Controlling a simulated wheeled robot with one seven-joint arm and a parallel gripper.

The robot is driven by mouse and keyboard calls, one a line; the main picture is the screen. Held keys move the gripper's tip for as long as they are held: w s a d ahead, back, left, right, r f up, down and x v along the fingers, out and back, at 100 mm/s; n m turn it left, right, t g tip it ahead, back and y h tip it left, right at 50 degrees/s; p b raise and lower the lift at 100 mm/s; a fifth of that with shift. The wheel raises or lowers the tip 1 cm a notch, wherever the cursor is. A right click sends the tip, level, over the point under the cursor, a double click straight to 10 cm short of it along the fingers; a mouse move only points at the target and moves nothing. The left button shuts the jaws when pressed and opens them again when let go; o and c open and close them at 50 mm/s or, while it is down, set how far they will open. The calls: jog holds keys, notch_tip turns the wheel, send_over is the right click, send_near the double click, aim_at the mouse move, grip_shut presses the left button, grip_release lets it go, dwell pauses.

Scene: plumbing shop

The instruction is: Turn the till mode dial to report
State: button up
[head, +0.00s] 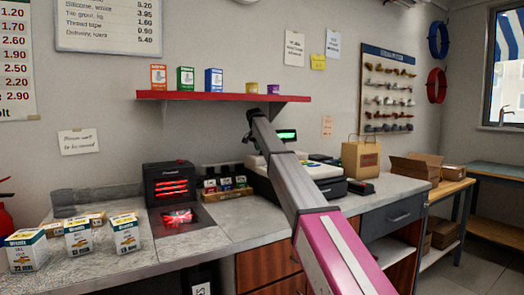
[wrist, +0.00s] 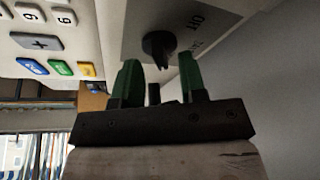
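The till (head: 312,170) stands on the counter in the head view, with a lit green display (head: 287,135); my arm covers part of it. In the wrist view, the mode dial (wrist: 158,44) is a black knob on a grey plate (wrist: 140,14). An upside-down "OFF" label shows to its right, with another label lower that I cannot read. The dial's setting is unclear. My gripper (wrist: 160,64) is open, with green fingers below and to either side of the knob. The knob shows in the gap between them, and I see no clear contact. The head view does not clearly show my gripper.
Till keys (wrist: 40,42) lie left of the dial plate. A red shelf (head: 225,96) with small boxes hangs above the counter. A black device with red lights (head: 172,184), a rack of small packets (head: 226,184) and a paper bag (head: 361,158) stand near the till.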

jog(key=s+a+r, duration=0.1)
jog(key=s+a, duration=0.4)
jog(key=s, duration=0.6)
jog(key=shift+s+a+r, duration=0.15)
jog(key=shift+a, duration=0.2)
